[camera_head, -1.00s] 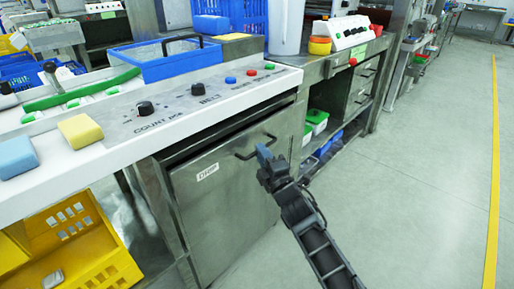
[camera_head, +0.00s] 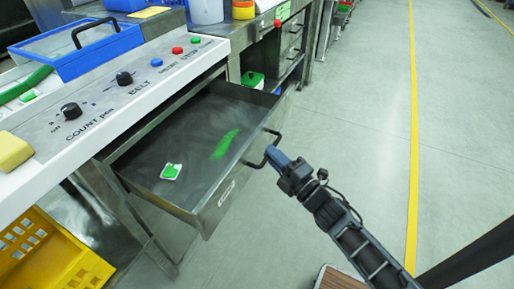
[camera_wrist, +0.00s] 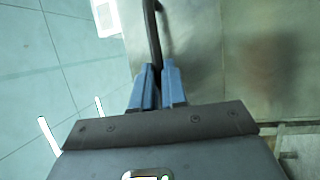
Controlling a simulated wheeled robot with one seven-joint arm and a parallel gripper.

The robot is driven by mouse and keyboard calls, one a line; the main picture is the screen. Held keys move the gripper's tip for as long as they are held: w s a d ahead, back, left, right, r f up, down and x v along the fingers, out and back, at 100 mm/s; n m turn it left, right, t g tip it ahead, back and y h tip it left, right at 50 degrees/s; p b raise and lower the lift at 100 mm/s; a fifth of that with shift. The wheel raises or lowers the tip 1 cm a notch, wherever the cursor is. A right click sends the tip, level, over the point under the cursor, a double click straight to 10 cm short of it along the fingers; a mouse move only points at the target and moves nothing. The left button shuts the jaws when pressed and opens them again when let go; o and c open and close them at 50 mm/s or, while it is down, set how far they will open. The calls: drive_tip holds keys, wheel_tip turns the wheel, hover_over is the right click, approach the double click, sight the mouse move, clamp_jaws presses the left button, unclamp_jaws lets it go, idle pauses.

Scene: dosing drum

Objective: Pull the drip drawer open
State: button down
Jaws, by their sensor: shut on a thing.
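The drip drawer (camera_head: 205,140) is a steel drawer below the control panel, and it stands well out from the cabinet. Inside it lie a small white and green packet (camera_head: 171,171) and a smear of green powder (camera_head: 225,143). Its dark bar handle (camera_head: 262,150) is on the front face, and it also shows in the wrist view (camera_wrist: 152,30). My gripper (camera_head: 277,158) has blue fingers shut on the handle; they show in the wrist view (camera_wrist: 158,86) with the bar running between them.
The control panel (camera_head: 120,85) with knobs and buttons is above the drawer. A yellow crate (camera_head: 45,255) stands at lower left. A steel bench (camera_head: 275,45) is behind. Open floor (camera_head: 365,110) with a yellow line lies to the right.

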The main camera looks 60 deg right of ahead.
drive_tip(key=shift+s, duration=0.9)
drive_tip(key=c, duration=1.2)
unclamp_jaws()
drive_tip(key=shift+o, duration=0.2)
drive_tip(key=v, duration=0.7)
drive_tip(key=shift+s, duration=0.4)
drive_tip(key=shift+a, duration=0.1)
drive_tip(key=s+a+r+m+g+y+p, duration=0.2)
drive_tip(key=s+a+r+m+y+p, duration=0.1)
drive_tip(key=a+r, duration=0.8)
drive_tip(key=s+a+r+m+g+y+p, duration=0.1)
drive_tip(key=s+a+r+m+y+p, duration=0.3)
drive_tip(key=s+a+r+m+p, duration=0.2)
drive_tip(key=s+a+r+m, duration=0.2)
drive_tip(key=a+r+m, duration=0.2)
drive_tip(key=a+r, duration=0.1)
drive_tip(key=shift+g+p, duration=0.3)
drive_tip(key=shift+g, duration=0.1)
